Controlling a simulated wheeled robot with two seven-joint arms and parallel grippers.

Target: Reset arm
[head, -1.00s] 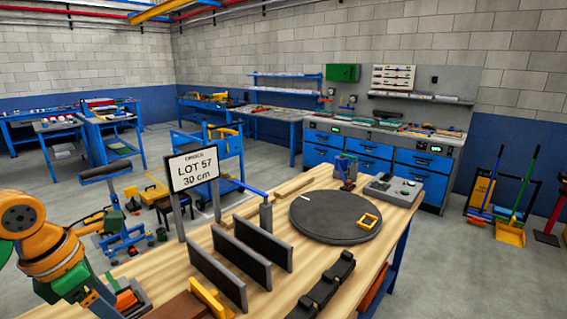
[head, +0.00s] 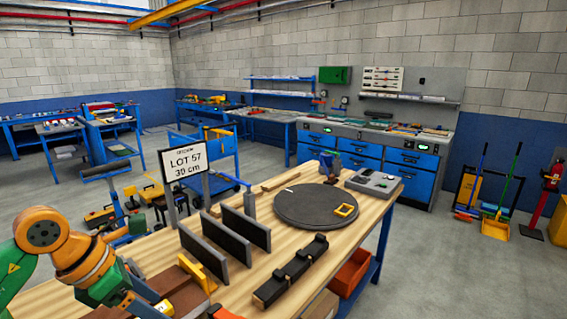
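My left arm comes in at the lower left, orange and green, over the near left end of the wooden workbench (head: 240,286). Its gripper is low at the picture's edge, and its fingers cannot be made out clearly. My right arm and gripper are not in the head view. On the bench, dark upright panels (head: 230,236) stand in a row. A round dark turntable (head: 300,208) lies behind them with a small yellow frame (head: 345,210) on it. A yellow handled piece (head: 198,270) is near my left arm.
A long black block (head: 291,270) lies along the bench's right side. A sign reading LOT 57 30 cm (head: 184,157) stands at the back left edge. A grey control box (head: 373,181) is at the far end.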

